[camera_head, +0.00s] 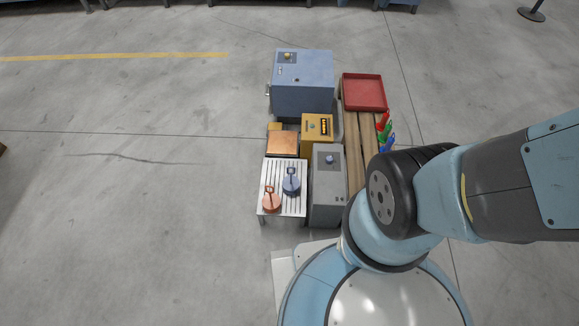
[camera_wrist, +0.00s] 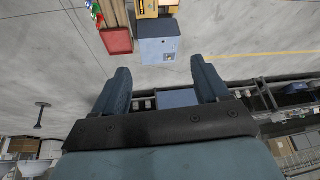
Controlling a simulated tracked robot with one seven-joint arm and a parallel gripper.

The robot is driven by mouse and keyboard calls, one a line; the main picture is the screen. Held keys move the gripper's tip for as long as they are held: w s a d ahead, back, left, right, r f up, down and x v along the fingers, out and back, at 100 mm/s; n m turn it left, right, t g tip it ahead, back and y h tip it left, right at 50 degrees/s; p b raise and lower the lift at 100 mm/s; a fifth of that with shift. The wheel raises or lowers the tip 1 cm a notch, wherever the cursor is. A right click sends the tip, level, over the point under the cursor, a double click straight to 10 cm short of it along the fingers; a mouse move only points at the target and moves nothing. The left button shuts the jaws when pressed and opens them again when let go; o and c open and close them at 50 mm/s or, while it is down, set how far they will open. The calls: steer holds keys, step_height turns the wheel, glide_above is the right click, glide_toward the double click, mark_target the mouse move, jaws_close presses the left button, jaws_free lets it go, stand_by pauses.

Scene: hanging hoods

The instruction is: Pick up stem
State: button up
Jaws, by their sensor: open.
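An orange round piece (camera_head: 271,202) with an upright loop-topped stem stands on a slatted white rack (camera_head: 268,179) in the head view. A dark blue piece (camera_head: 291,186) of like shape stands beside it, to the right and a little farther back. I cannot tell which stem the task means. My gripper (camera_wrist: 160,66) is open in the wrist view, its two fingers wide apart with nothing held between them. It is far from the rack, and the rack is not clearly seen there. The head view shows my arm but not the fingers.
A grey box (camera_head: 327,190) stands right of the rack. Behind are a copper-topped block (camera_head: 283,143), a yellow box (camera_head: 318,127) and a large blue-grey cabinet (camera_head: 302,85). Floor at left is clear.

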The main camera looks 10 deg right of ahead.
steer(key=w+a+f+g, duration=0.1)
steer(key=w+a+f, duration=0.3)
steer(key=w+f, duration=0.85)
steer(key=w+a+f+m+g, duration=0.15)
steer(key=w+f, duration=0.25)
steer(key=f, duration=0.4)
steer(key=w+a+f+t, duration=0.1)
steer(key=w+a+f, duration=0.25)
steer(key=f, duration=0.55)
steer(key=g, duration=0.2)
glide_toward(291, 167)
steer(key=shift+m+h, duration=0.25)
steer(key=shift+h, duration=0.05)
steer(key=shift+w+a+f, duration=0.1)
steer(key=shift+w+f, duration=0.15)
steer(key=shift+f, duration=1.8)
steer(key=shift+w+f, duration=0.25)
steer(key=shift+f, duration=1.85)
steer(key=shift+w+a+f, duration=0.1)
steer(key=shift+w+f, duration=0.15)
steer(key=shift+f, duration=1.8)
jaws_close()
